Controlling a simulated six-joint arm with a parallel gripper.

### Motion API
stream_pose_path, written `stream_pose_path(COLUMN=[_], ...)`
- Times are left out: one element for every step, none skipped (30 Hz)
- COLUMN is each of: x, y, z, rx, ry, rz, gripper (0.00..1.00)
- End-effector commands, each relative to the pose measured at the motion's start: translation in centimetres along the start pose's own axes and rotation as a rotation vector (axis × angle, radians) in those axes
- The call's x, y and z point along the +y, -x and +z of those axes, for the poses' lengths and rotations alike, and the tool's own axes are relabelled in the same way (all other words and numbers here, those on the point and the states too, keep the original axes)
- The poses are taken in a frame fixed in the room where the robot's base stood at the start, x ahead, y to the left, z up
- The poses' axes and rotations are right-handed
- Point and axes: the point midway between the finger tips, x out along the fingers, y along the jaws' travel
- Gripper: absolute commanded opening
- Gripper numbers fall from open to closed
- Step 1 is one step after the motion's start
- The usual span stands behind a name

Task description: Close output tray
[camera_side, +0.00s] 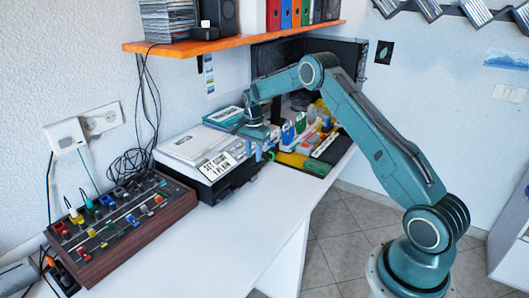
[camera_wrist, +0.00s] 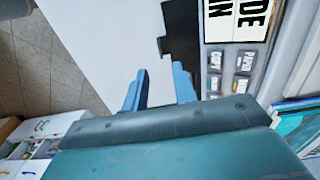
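The printer (camera_side: 198,150) is a white-topped machine with a dark body on the white desk; a sign with black letters lies on it. In the wrist view its button panel (camera_wrist: 229,62) and the sign (camera_wrist: 236,20) show at the upper right. A black flat part (camera_wrist: 182,35), which looks like the output tray, sticks out from the printer's edge over the desk. My gripper (camera_side: 259,154) is beside the printer's right end, pointing down. In the wrist view its two blue fingers (camera_wrist: 158,88) are apart with nothing between them, just below the black part. I cannot tell whether they touch it.
A mixer with coloured knobs (camera_side: 120,222) stands left of the printer. Tools and coloured items (camera_side: 300,140) crowd the desk to the right. An orange shelf (camera_side: 235,42) with binders hangs above. The desk's front strip (camera_side: 250,225) is clear.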

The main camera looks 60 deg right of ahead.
Motion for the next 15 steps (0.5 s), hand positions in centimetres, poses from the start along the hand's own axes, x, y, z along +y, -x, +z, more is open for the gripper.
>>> stream_pose_path(x=[-0.1,-0.1,-0.1,0.0,0.0,-0.1,-0.1,-0.1,-0.1,-0.1,0.0,0.0,0.0,0.0,0.0], y=[1.0,1.5,2.1,2.5,2.9,3.4,3.7,4.0,4.4,4.6,4.8,5.0,5.1,5.2,5.3], z=[0.0,0.0,0.0,0.0,0.0,0.0,0.0,0.0,0.0,0.0,0.0,0.0,0.0,0.0,0.0], rx=[0.001,0.001,0.001,0.001,0.001,0.001,0.001,0.001,0.001,0.001,0.001,0.001,0.001,0.000,0.000], ry=[0.000,0.000,0.000,0.000,0.000,-0.001,-0.001,-0.001,-0.001,-0.001,-0.001,-0.001,-0.001,-0.001,-0.001], rz=[-0.002,-0.003,-0.003,-0.002,-0.001,-0.002,-0.002,-0.002,-0.001,-0.001,-0.001,-0.001,0.000,0.000,0.000], gripper=[0.27,0.27,0.27,0.27,0.27,0.27,0.27,0.27,0.27,0.27,0.27,0.27,0.27,0.27,0.27])
